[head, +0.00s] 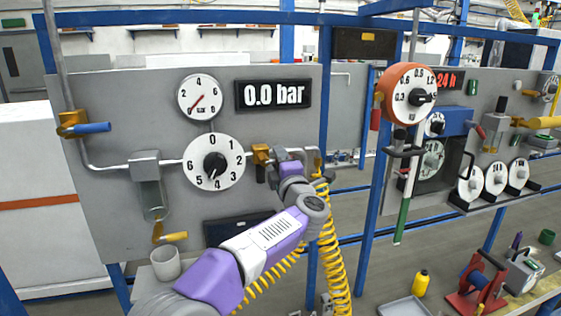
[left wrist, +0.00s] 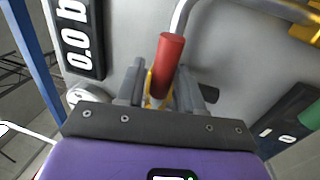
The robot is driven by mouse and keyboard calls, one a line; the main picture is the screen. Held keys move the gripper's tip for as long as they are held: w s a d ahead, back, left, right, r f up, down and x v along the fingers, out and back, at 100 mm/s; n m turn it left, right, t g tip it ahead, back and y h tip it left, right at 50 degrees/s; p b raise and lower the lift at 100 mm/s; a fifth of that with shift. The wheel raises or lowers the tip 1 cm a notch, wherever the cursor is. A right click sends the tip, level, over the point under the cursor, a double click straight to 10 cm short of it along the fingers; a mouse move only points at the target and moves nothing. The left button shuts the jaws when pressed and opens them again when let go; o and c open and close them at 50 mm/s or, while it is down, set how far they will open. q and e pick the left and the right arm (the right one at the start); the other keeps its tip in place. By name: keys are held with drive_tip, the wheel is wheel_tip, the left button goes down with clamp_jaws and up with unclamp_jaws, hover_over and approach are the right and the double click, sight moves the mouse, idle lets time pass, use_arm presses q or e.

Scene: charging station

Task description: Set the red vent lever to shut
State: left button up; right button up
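The red vent lever (left wrist: 171,62) shows in the left wrist view as a red grip on a brass-yellow stem (left wrist: 149,88), against the grey panel. It points toward the top of that picture, beside a bent grey pipe. My left gripper (left wrist: 160,90) has its dark fingers apart, one on each side of the lever's lower part; whether either touches it I cannot tell. In the head view, my left gripper (head: 287,158) is at the panel, just right of a brass valve body (head: 261,154). It hides the red grip there. My right gripper is not in view.
A white numbered dial (head: 213,162), a small gauge (head: 200,96) and a display reading 0.0 bar (head: 272,95) are left of and above the gripper. A coiled yellow hose (head: 333,250) hangs close to my left arm. A blue post (head: 375,200) stands to the right.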

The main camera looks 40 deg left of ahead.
use_arm(q)
drive_tip(key=shift+o, duration=0.4)
drive_tip(key=shift+d, duration=0.1)
drive_tip(key=shift+s+d+f, duration=0.1)
drive_tip(key=shift+s+d, duration=0.1)
drive_tip(key=v, duration=0.7)
